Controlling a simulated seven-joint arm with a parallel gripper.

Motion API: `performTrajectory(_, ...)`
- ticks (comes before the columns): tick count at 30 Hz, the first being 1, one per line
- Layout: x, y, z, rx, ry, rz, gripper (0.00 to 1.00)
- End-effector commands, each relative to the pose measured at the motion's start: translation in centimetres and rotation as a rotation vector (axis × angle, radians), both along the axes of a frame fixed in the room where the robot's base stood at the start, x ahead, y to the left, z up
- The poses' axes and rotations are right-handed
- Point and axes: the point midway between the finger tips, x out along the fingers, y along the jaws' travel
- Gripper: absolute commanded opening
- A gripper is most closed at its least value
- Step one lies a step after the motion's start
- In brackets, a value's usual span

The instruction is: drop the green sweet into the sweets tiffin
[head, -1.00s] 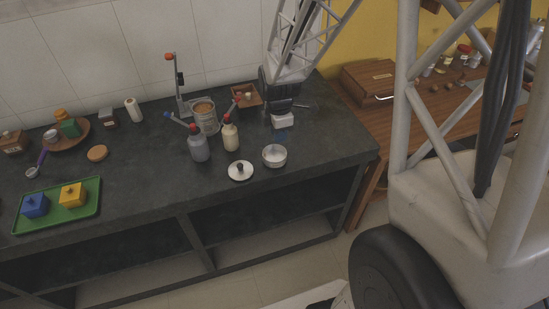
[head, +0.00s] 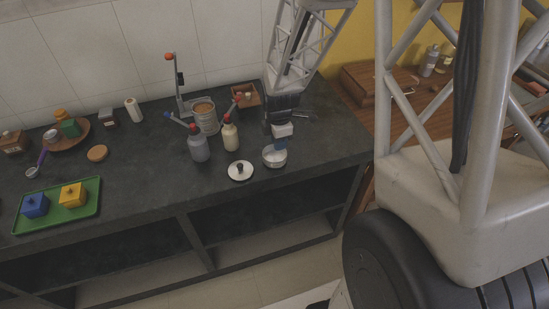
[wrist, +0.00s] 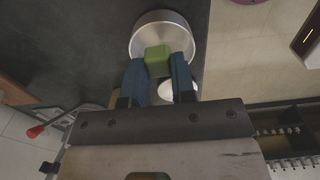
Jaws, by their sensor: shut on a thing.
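The green sweet (wrist: 157,57) is a small green block between the blue fingertips of my gripper (wrist: 157,68) in the wrist view. My gripper is shut on it. In the head view my gripper (head: 281,143) points down just above the open steel tiffin (head: 273,161), and the sweet is hidden there. In the wrist view the round steel tiffin (wrist: 161,17) lies below and beyond the fingertips, with the sweet seen against its lower part. I cannot tell the exact height of the sweet over the rim.
A steel lid with a dark knob (head: 240,171) lies left of the tiffin. A cream bottle (head: 230,136), a grey bottle (head: 198,147) and a tall canister (head: 205,118) stand behind it. A green tray (head: 88,208) holds blue and yellow boxes. The counter's front edge is close.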

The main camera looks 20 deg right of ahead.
Motion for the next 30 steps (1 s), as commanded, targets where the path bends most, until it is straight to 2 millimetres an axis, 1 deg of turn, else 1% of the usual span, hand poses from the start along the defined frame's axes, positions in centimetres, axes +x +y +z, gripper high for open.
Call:
performTrajectory(3,0.0,0.0,-1.0,0.0,0.001,0.0,0.02)
performTrajectory(9,0.0,0.0,-2.2,0.0,0.0,0.0,0.02)
performTrajectory(21,0.0,0.0,-2.5,0.0,0.0,0.0,0.02)
performTrajectory(22,0.0,0.0,-2.5,0.0,0.0,0.0,0.26)
performTrajectory(27,0.0,0.0,-2.5,0.0,0.0,0.0,0.52)
performTrajectory(28,0.0,0.0,-2.5,0.0,0.0,0.0,0.54)
performTrajectory(30,0.0,0.0,-2.5,0.0,0.0,0.0,0.54)
